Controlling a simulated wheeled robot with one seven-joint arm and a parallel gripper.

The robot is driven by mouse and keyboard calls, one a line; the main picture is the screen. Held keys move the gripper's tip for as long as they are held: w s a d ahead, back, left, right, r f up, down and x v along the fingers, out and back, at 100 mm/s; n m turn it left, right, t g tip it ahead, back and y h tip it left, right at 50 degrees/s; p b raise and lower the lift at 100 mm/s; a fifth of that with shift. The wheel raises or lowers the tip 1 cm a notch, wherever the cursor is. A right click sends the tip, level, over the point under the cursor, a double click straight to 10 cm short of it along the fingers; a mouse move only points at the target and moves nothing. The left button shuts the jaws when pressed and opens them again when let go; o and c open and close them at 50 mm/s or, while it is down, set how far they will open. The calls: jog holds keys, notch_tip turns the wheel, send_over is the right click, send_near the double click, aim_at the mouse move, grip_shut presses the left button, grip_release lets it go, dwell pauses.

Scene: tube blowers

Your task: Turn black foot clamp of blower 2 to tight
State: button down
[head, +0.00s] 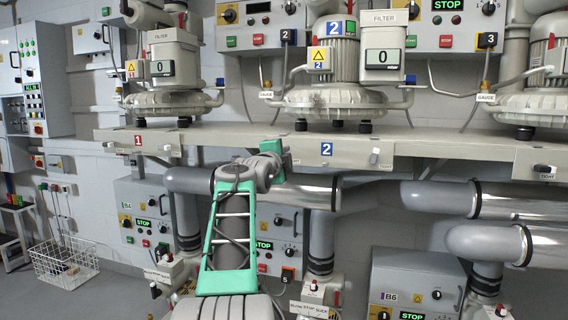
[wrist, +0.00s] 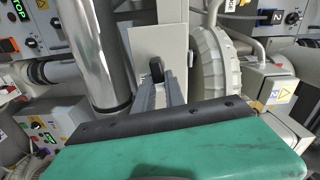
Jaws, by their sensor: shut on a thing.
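Blower 2 (head: 335,95) stands on the middle of the long shelf, above its blue number 2 label (head: 326,149). My gripper (head: 286,160) is at the shelf's front edge, left of that label. In the wrist view, my gripper (wrist: 158,84) is shut on the black foot clamp (wrist: 156,70), a small black handle against a pale plate. The clamp's top shows between the narrow grey fingers; its lower part is hidden. In the head view my arm's end hides this clamp. I cannot read a tight mark near it. Blower 2's ribbed housing (wrist: 215,62) shows beside it.
A pale clamp handle (head: 375,156) is on the same shelf front (head: 350,151), to the right. Blower 1 (head: 170,75) stands left, blower 3 (head: 540,90) right. Large grey pipes (head: 405,196) run below the shelf. A silver pipe (wrist: 95,70) passes close left of my gripper.

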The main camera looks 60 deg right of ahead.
jog(key=shift+f+m+b, duration=0.2)
jog(key=shift+m+b, duration=0.3)
jog(key=shift+m, duration=0.3)
jog(key=c, duration=1.4)
grip_release()
jog(key=s+a, duration=0.1)
jog(key=a, duration=0.6)
jog(key=shift+s+a+b, duration=0.15)
jog(key=shift+a+b, duration=0.25)
